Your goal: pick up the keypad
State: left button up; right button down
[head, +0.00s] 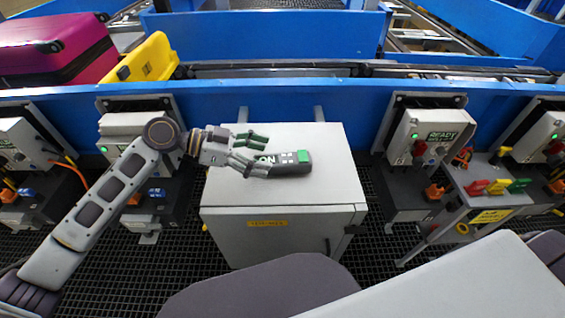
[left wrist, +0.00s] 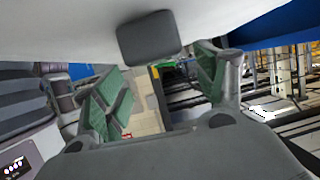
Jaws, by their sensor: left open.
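The keypad (head: 289,158) is a dark, slim device with a green end and small light keys. It lies on top of the grey cabinet (head: 335,185) in the head view. My left gripper (head: 262,152) is open, reaching in from the left with its green-padded fingers at the keypad's left end. The lower finger overlaps part of the keypad in the picture; I cannot tell whether they touch. In the left wrist view the open fingers (left wrist: 165,88) stand wide apart with nothing visible held between them. My right gripper is not in view.
A blue conveyor wall (head: 300,108) runs behind the cabinet. A magenta suitcase (head: 60,45) and a yellow case (head: 148,60) are at the upper left. Control boxes (head: 425,135) flank the cabinet, and a small stand (head: 487,187) with coloured handles is at right. The cabinet top's right side is clear.

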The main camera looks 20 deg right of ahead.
aim_at(281, 159)
pick_arm(q)
jog(key=shift+p+x, duration=0.5)
jog(key=shift+x, duration=1.95)
jog(key=shift+w, duration=0.15)
jog(key=c, duration=1.4)
jog(key=shift+o, duration=0.2)
notch_tip(281, 159, up, 10)
jog(key=shift+b, duration=0.3)
